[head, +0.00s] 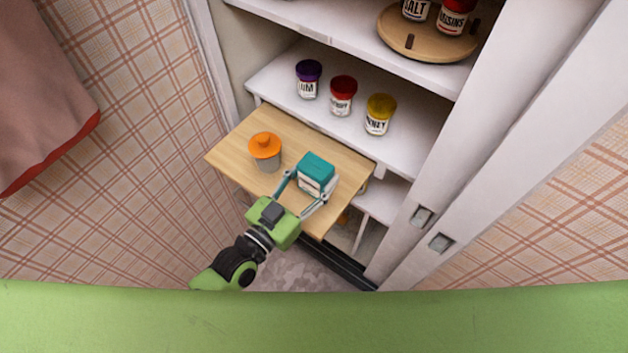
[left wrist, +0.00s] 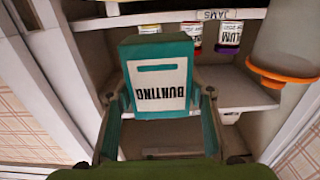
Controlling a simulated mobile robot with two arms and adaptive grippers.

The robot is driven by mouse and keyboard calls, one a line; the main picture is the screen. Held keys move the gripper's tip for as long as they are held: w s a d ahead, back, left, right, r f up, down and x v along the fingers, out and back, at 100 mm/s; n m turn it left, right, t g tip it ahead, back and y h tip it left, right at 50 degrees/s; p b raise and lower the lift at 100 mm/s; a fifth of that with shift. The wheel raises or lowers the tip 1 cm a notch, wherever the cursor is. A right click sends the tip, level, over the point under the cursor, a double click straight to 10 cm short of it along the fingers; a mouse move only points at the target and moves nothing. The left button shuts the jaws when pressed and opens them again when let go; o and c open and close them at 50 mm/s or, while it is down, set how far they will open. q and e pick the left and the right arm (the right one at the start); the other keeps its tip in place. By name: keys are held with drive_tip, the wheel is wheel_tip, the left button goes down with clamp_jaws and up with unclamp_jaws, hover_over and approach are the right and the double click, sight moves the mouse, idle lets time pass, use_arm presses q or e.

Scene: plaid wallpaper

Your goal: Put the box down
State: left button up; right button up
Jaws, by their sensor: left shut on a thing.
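The teal box (head: 316,168) with a white label is between the fingers of my left gripper (head: 312,184), which is shut on it. In the left wrist view the box (left wrist: 160,75) fills the middle, its label reading BUNTING upside down, with a finger of the left gripper (left wrist: 160,98) on each side. In the head view the box appears over the right part of a pull-out wooden board (head: 232,157). I cannot tell whether its underside touches the board. My right gripper is not in view.
A grey container with an orange lid (head: 265,150) stands on the board, left of the box. Jars with purple (head: 308,80), red (head: 343,96) and yellow (head: 380,115) lids stand on the white shelf behind. A round wooden tray (head: 400,43) is higher up. White door panels (head: 480,165) stand right.

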sight(307, 191)
use_arm(q)
drive_tip(key=shift+w+f, duration=0.25)
wheel_tip(307, 191, down, 3)
drive_tip(key=shift+w+a+f, duration=0.1)
drive_tip(key=shift+w+f, duration=0.05)
drive_tip(key=shift+f, duration=0.05)
drive_tip(key=shift+b, duration=0.3)
drive_tip(key=shift+f, duration=0.2)
drive_tip(key=o, duration=1.1)
drive_tip(key=shift+o, duration=0.2)
drive_tip(key=shift+r, duration=0.15)
